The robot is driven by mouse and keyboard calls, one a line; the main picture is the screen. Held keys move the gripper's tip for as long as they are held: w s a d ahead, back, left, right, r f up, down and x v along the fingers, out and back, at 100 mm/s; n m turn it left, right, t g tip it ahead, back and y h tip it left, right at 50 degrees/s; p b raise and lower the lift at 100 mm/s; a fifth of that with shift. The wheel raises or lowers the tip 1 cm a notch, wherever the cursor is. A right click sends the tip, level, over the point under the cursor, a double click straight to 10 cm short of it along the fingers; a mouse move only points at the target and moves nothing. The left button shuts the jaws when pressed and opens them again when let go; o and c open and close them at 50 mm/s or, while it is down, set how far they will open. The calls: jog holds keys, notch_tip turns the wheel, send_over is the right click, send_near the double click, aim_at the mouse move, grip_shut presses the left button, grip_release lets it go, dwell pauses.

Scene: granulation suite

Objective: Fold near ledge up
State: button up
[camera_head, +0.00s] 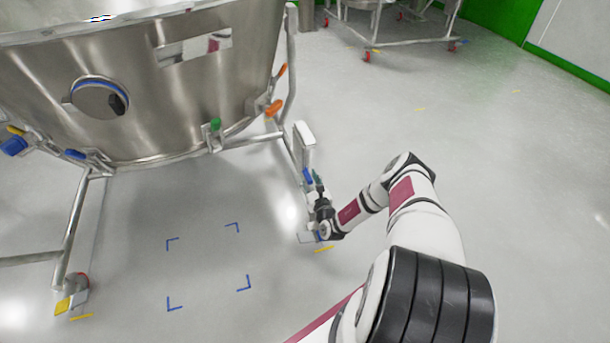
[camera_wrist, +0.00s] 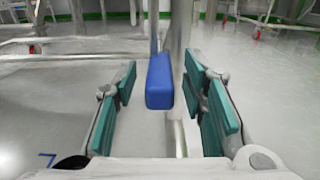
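A light grey flat panel (camera_head: 304,145), which looks like the near ledge, is at the right leg of the steel vessel's frame in the head view. It appears steeply upright, edge-on; its hinge is not clear. A blue grip (camera_head: 308,176) is just below it, and it also shows as a blue block in the wrist view (camera_wrist: 159,84). My gripper (camera_head: 319,186) is low beside that leg. In the wrist view my gripper (camera_wrist: 160,98) is open, its green-padded fingers on either side of the blue block, with gaps on both sides.
The large steel vessel (camera_head: 180,110) stands on a wheeled tubular frame (camera_head: 75,225) with orange, blue and green fittings. Blue corner marks (camera_head: 173,304) are on the floor below it. Another wheeled frame (camera_head: 395,45) stands at the back. Floor to the right is clear.

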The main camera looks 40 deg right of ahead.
aim_at(305, 170)
jog(key=shift+b+x, duration=0.6)
jog(key=shift+x, duration=1.45)
grip_shut()
